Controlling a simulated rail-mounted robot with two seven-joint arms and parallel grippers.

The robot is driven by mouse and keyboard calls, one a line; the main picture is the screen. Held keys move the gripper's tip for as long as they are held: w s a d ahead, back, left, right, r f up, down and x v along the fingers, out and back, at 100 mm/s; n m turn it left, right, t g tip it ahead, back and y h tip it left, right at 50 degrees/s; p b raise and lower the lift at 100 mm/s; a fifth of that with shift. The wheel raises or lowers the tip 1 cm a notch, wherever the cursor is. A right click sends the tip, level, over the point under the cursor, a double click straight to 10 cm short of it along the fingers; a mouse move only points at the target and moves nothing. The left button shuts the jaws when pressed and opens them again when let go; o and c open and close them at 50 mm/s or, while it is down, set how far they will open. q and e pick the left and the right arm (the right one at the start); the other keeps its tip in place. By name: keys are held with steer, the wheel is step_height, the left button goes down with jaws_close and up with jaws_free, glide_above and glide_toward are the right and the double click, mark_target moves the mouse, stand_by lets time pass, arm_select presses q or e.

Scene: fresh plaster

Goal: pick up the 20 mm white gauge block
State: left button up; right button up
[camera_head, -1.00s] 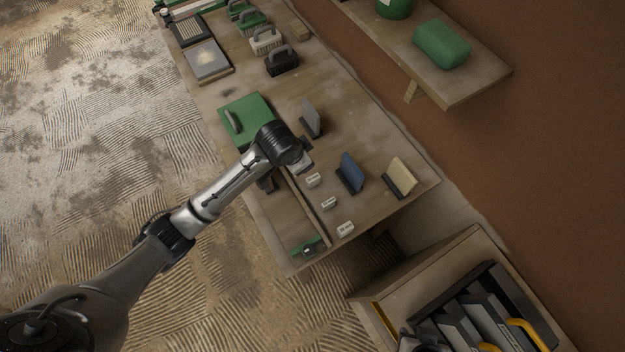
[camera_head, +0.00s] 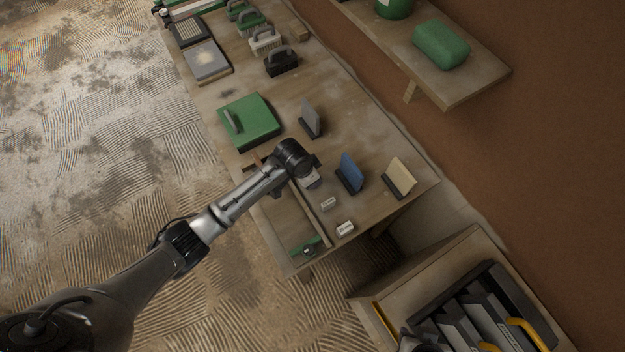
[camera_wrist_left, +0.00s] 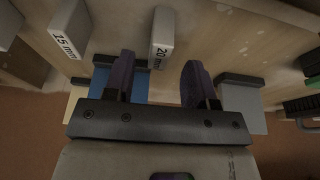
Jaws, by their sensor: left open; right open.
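The white 20 mm gauge block (camera_wrist_left: 162,38) stands out in the left wrist view, its "20 mm" label facing my fingers. My left gripper (camera_wrist_left: 158,84) is open and empty, with the block lined up between its fingers, just beyond the tips. In the head view my left wrist (camera_head: 294,158) covers most of that block. The 15 mm block (camera_wrist_left: 72,28) lies to its left in the wrist view; it also shows in the head view (camera_head: 328,203).
Another white block (camera_head: 345,229) lies near the table's end. Blue (camera_head: 349,173), grey (camera_head: 310,118) and cream (camera_head: 400,177) cards stand in holders close by. A green case (camera_head: 255,120) lies farther up the table. A tool crate (camera_head: 375,295) stands at lower right.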

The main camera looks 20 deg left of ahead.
arm_select(q)
steer(key=shift+x, duration=2.45)
steer(key=shift+s, duration=0.1)
steer(key=shift+c, duration=0.3)
jaws_close()
